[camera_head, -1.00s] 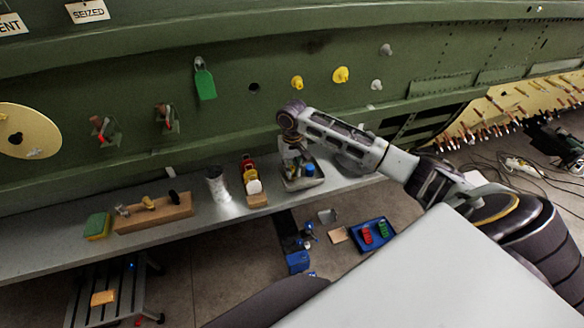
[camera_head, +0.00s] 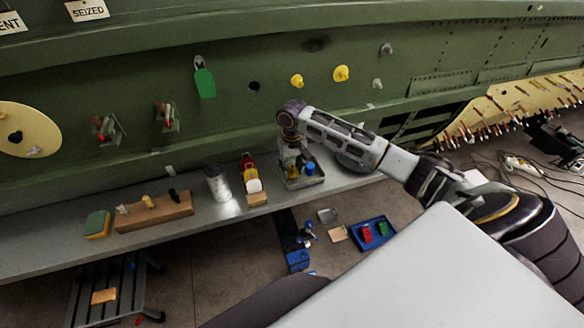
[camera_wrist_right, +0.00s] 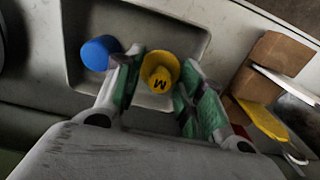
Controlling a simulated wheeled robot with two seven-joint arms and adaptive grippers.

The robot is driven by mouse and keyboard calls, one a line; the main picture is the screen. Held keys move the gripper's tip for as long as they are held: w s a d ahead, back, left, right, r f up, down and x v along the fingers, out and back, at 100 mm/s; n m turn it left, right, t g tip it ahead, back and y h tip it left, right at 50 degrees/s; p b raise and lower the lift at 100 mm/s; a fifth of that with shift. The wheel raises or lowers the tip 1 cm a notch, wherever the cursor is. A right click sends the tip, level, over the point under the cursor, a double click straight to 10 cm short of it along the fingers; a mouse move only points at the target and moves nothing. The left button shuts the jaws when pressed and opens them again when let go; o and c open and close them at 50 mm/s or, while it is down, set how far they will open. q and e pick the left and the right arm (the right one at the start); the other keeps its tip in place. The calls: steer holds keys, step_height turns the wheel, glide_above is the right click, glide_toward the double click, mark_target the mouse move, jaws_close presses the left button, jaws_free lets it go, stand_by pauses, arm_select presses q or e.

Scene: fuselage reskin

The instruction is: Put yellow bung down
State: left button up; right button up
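The yellow bung (camera_wrist_right: 160,72), marked with an M, is in the grey tray (camera_wrist_right: 190,20) beside a blue bung (camera_wrist_right: 100,52). In the head view the yellow bung (camera_head: 293,172) shows low in the tray (camera_head: 305,183), left of the blue bung (camera_head: 310,168). My right gripper (camera_wrist_right: 163,85) reaches down into the tray with its green-padded fingers apart, one on each side of the yellow bung. The fingers look open, with narrow gaps; light contact cannot be ruled out. My left gripper is not in view.
A wooden block with coloured tags (camera_head: 252,180) stands left of the tray, then a metal can (camera_head: 217,184). A wooden holder (camera_head: 153,212) and a green-yellow sponge (camera_head: 97,225) lie further left. Two yellow plugs (camera_head: 341,73) sit in the green fuselage above.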

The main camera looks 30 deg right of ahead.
mark_target(292, 167)
step_height(292, 167, up, 12)
steer(key=b, duration=0.2)
stand_by(0.5)
stand_by(0.8)
